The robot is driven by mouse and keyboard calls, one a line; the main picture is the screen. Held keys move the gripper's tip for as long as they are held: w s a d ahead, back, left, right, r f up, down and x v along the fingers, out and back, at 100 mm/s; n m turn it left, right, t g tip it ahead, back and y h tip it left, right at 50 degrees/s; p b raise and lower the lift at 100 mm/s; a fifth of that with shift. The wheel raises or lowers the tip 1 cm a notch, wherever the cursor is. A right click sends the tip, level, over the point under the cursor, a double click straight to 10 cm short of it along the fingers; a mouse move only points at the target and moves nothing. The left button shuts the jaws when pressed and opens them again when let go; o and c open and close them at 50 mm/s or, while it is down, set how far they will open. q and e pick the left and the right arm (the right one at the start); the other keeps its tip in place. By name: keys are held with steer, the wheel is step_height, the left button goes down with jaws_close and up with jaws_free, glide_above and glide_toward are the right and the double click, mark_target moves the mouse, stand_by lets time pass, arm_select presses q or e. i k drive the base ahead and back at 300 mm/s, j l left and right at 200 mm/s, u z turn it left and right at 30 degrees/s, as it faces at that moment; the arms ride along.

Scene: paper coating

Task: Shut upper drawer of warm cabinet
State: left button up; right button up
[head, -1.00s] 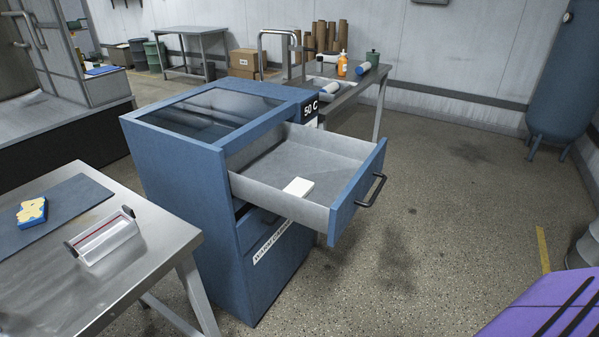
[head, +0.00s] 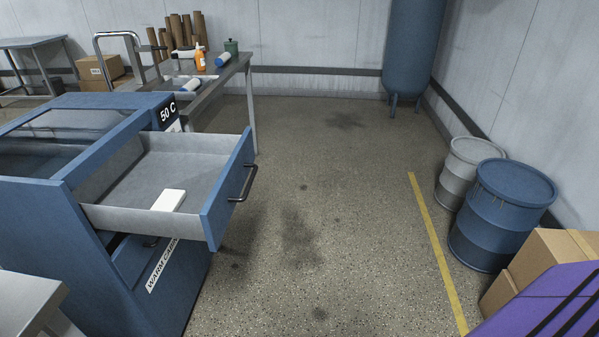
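The blue warm cabinet (head: 50,235) stands at the left of the head view, with a glass top and a "50 C" label. Its upper drawer (head: 225,195) is pulled far out to the right. A black bar handle (head: 246,184) is on the drawer's blue front. A small white block (head: 169,201) lies on the grey drawer floor. A lower drawer front with a "WARM CABINET" label (head: 161,266) is below, partly hidden by the upper drawer. Neither of my grippers shows in the head view.
A steel table corner (head: 25,300) is at the lower left. Behind the cabinet stands a bench (head: 237,66) with bottles and rolls. A grey drum (head: 466,160), blue drum (head: 503,215) and boxes (head: 545,258) line the right. The floor (head: 330,220) between is clear.

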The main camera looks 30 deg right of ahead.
mark_target(212, 170)
steer(key=i+z, duration=0.4)
steer(key=i+j+z, duration=0.15)
steer(key=i+z, duration=0.2)
steer(key=i+j, duration=0.1)
